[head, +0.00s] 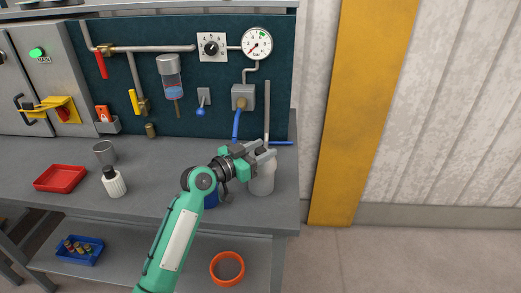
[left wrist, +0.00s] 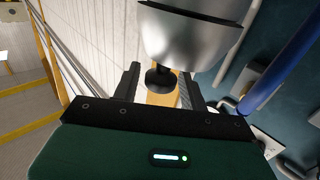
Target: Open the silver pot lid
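The silver pot (head: 262,182) stands near the right end of the grey bench, with its top partly hidden by my left gripper (head: 264,152). In the left wrist view its rounded silver lid (left wrist: 190,35) fills the top, with a short black knob (left wrist: 160,78) on it. My left gripper (left wrist: 160,88) is open. Its two dark fingers stand on either side of the knob, with visible gaps. I cannot tell how deep the knob sits between them. My right gripper is not in view.
A blue object (head: 211,198) is partly hidden behind my left arm. A white bottle (head: 114,182), a metal cup (head: 105,152) and a red tray (head: 61,178) stand farther left. A grey upright bar (head: 266,108) rises behind the pot, near the blue hose (head: 236,126).

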